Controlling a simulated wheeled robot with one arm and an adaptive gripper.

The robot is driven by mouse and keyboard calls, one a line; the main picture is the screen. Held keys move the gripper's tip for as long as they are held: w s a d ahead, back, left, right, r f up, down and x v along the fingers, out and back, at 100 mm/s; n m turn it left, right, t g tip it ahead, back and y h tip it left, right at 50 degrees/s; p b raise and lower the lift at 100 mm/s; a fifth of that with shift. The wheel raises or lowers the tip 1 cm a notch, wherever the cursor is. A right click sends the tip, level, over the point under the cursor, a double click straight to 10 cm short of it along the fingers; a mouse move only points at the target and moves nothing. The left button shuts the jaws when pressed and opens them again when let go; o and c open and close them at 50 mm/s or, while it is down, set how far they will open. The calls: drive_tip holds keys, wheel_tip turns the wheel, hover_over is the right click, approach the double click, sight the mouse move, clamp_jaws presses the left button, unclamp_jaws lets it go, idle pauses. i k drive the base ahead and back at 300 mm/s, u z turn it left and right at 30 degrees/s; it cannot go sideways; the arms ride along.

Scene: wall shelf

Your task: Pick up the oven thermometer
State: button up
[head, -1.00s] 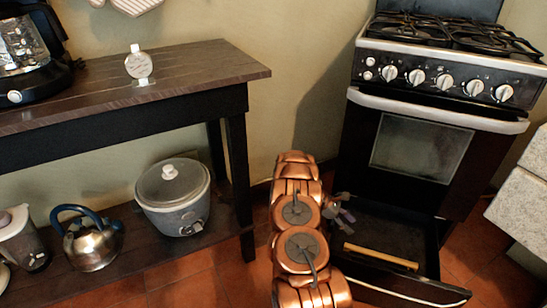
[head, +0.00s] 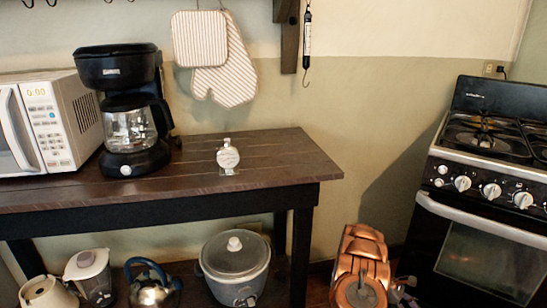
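The oven thermometer (head: 228,157) is a small round silver-white dial with a top tab and a flat foot. It stands upright on the dark wooden table (head: 290,155), right of the coffee maker. My gripper (head: 404,293) shows only as a small grey piece at the bottom edge, beside my copper arm. It is well below and to the right of the thermometer, apart from it. Most of it is hidden or out of frame, so its fingers cannot be made out.
A black coffee maker (head: 125,110) and a white microwave (head: 45,120) stand left on the table. Cloth mitts (head: 225,80) and a hanging scale (head: 307,38) hang above. A slow cooker (head: 235,265) and kettle (head: 150,285) sit below. The stove (head: 490,200) stands right.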

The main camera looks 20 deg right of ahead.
sight(228, 157)
drive_tip(key=k, duration=1)
